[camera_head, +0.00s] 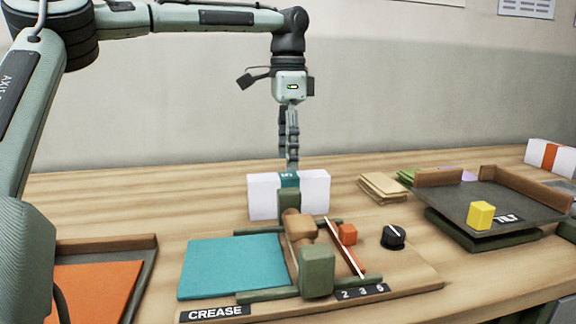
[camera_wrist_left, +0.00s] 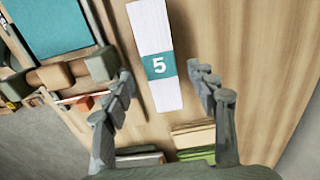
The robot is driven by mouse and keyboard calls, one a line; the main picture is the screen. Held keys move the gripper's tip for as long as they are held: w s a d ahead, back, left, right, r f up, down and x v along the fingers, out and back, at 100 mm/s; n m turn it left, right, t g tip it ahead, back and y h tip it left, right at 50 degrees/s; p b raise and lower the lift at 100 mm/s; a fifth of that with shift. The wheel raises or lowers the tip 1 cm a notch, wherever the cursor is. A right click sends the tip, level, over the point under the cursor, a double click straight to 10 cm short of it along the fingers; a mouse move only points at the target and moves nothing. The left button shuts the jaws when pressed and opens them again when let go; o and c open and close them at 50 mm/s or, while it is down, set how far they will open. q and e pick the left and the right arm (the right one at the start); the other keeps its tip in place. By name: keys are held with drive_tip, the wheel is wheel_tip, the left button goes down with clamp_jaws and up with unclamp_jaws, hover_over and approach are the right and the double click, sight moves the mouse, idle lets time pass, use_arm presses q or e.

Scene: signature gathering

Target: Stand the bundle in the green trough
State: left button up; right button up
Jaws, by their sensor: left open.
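A white paper bundle with a teal band (camera_head: 260,195) stands on the table behind the crease board. In the left wrist view the bundle (camera_wrist_left: 151,30) shows its long narrow top, with a "5" on the band. My left gripper (camera_head: 291,166) points down at the bundle from above. In the left wrist view the open fingers (camera_wrist_left: 162,72) lie on either side of the bundle, with gaps to it. I cannot make out a green trough for certain. My right gripper is not in view.
The crease board (camera_head: 410,284) with teal sheet (camera_head: 230,266), roller and knob (camera_head: 393,237) is in front. A tilt tray (camera_head: 450,200) with a yellow block (camera_head: 481,215) stands right. An orange-banded bundle (camera_head: 537,152) is far right. Folders (camera_head: 383,186) lie between.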

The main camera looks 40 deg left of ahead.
use_arm(q)
wheel_tip(320, 180, up, 8)
drive_tip(key=shift+o, duration=0.5)
drive_tip(key=shift+r, duration=0.3)
drive_tip(key=t, duration=0.1)
hover_over(288, 175)
drive_tip(key=shift+h, duration=0.4)
drive_tip(key=f, duration=0.8)
drive_tip(key=shift+s+d+f, duration=0.1)
drive_tip(key=shift+s+f, duration=0.15)
drive_tip(key=f, duration=0.5)
drive_tip(key=shift+w, duration=0.2)
drive_tip(key=shift+f, duration=0.3)
drive_tip(key=shift+c, duration=1.1)
drive_tip(key=c, duration=1.2)
drive_tip(key=shift+r, duration=0.1)
clamp_jaws()
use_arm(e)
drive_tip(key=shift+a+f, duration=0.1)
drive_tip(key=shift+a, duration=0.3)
